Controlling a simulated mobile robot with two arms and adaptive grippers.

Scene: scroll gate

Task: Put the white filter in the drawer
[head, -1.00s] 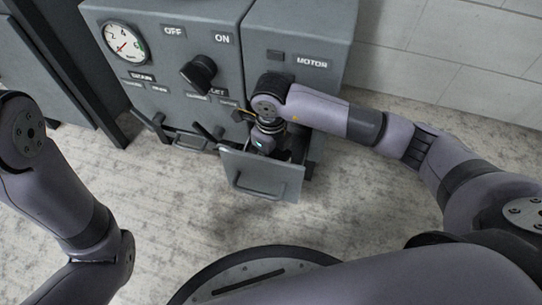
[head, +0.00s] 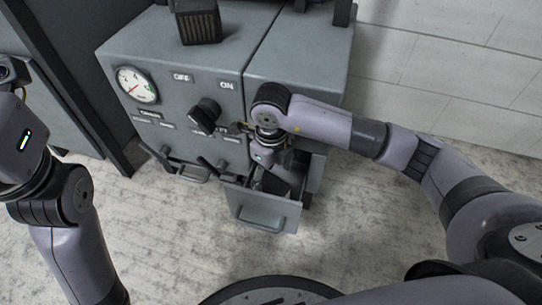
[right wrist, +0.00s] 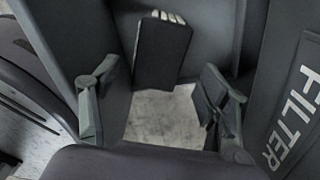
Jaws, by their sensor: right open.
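The drawer (head: 262,208) is pulled out low on the grey machine, with a handle on its front. My right gripper (right wrist: 158,90) points down into the drawer area; in the head view its fingers are mostly hidden by my wrist and the drawer. In the right wrist view its two fingers are wide apart and empty. A dark-framed filter block with white pleats along one end (right wrist: 162,50) lies beyond the fingers, tilted and apart from them. I cannot tell exactly how it rests in the drawer. My left arm is at the left edge, its gripper out of view.
A dark box with brownish pleats (head: 198,22) stands on top of the machine. A gauge (head: 137,85), a black knob (head: 205,112) and levers are on the machine's front. A panel marked FILTER (right wrist: 295,105) is beside the right finger. Floor before the drawer is clear.

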